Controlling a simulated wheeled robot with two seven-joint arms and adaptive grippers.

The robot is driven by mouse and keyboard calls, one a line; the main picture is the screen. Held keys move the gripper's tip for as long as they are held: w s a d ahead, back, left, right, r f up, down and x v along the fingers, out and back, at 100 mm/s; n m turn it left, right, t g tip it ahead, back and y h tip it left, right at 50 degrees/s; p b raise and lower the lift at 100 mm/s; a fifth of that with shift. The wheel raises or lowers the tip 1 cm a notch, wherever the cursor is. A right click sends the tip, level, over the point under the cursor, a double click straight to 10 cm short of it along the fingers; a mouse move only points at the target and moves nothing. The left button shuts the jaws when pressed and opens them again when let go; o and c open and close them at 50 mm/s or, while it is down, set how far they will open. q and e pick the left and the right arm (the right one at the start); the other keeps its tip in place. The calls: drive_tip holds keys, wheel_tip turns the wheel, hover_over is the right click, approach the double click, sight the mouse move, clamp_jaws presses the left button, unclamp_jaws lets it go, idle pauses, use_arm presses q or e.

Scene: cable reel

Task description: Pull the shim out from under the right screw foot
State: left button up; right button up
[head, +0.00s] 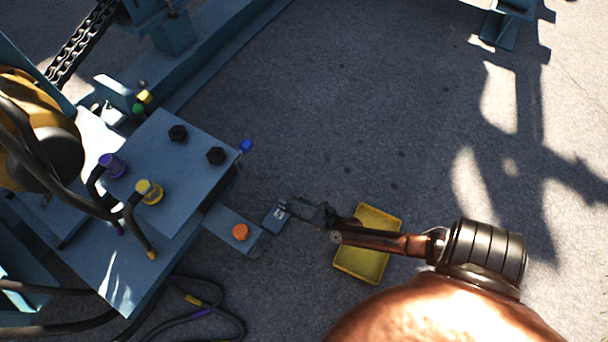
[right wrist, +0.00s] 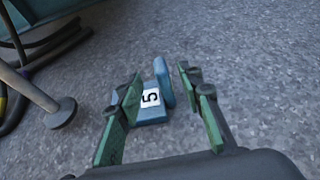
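The shim (right wrist: 150,115) is a flat blue block with a white label "5" and an upright tab. In the right wrist view it appears to lie on the ground, with a gap between it and the round pad of the screw foot (right wrist: 62,112). The shim also shows in the head view (head: 274,220), just beyond the bracket with the orange cap (head: 240,231). My right gripper (head: 306,209) is open. Its green fingers (right wrist: 160,84) stand on either side of the shim's tab, with visible gaps. The bracket hides the foot's pad in the head view. My left gripper is out of view.
A yellow tray (head: 360,264) lies on the ground beneath and beside my right gripper. The blue machine base (head: 185,215) with bolts and coloured hose fittings fills the left. Black cables (head: 215,310) lie loose at the lower left. The ground at upper middle is clear.

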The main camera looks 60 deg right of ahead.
drive_tip(key=v, duration=0.5)
idle(0.5)
